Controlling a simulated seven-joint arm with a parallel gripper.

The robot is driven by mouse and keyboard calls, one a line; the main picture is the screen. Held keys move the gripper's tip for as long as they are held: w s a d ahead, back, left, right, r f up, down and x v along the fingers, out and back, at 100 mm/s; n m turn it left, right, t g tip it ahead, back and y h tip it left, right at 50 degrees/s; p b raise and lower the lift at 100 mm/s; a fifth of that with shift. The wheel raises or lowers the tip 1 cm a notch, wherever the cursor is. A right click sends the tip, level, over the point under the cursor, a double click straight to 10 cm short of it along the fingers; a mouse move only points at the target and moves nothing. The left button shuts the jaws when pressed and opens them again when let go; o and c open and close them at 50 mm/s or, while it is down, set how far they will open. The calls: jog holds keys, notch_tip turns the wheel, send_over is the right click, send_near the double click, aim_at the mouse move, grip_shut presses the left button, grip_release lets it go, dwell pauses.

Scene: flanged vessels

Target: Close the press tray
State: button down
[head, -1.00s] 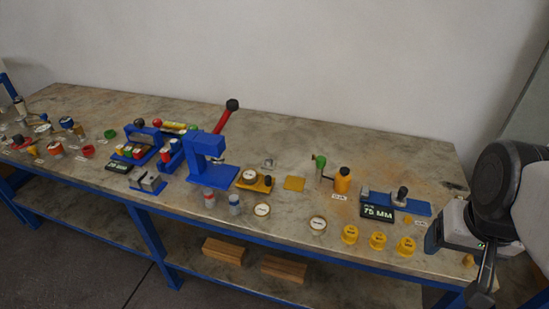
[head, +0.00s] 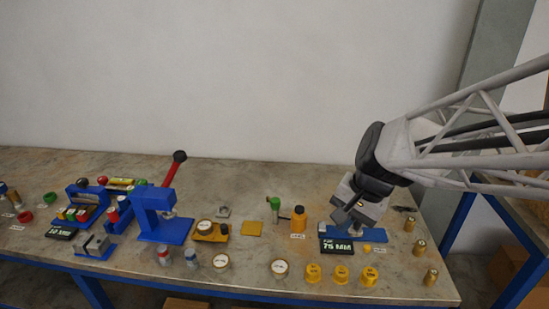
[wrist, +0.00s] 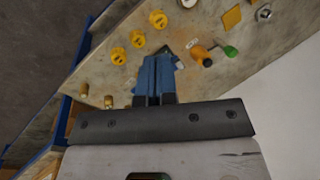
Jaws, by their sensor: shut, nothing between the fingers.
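The blue press (head: 158,212) with a red lever (head: 174,168) and black knob stands left of centre in the head view. A yellow tray-like piece (head: 221,238) with a round white-faced part on it sits just right of the press. I cannot tell which part is the press tray, or how far open it is. My gripper (head: 342,215) is shut and empty, well to the right of the press, above or just in front of the blue fixture (head: 376,235) behind the 75 MM display. The fixture also shows in the wrist view (wrist: 157,68), partly hidden by my fingers.
The 75 MM display (head: 336,246) stands below my gripper. Yellow cups (head: 341,274) stand along the front edge. Brass cylinders (head: 419,247) stand at the right. A yellow plate (head: 251,229) lies between.

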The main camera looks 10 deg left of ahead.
aim_at(198, 223)
jog(key=w+a+f+m+g+y, duration=0.1)
jog(key=w+a+f+m+y, duration=0.1)
jog(key=w+a+f+m, duration=0.3)
jog(key=w+a+f+m+g+y, duration=0.1)
jog(key=w+a+f+m+y, duration=0.2)
jog(key=w+a+f, duration=1.1)
jog(key=w+a+m, duration=0.3)
jog(key=w+a, duration=0.1)
jog(key=shift+w+y, duration=0.25)
jog(key=shift+y, duration=0.05)
jog(key=shift+a, duration=0.1)
jog(key=shift+x, duration=5)
jog(key=shift+s+a, duration=0.1)
jog(key=a, duration=1.2)
jog(key=shift+a, duration=0.3)
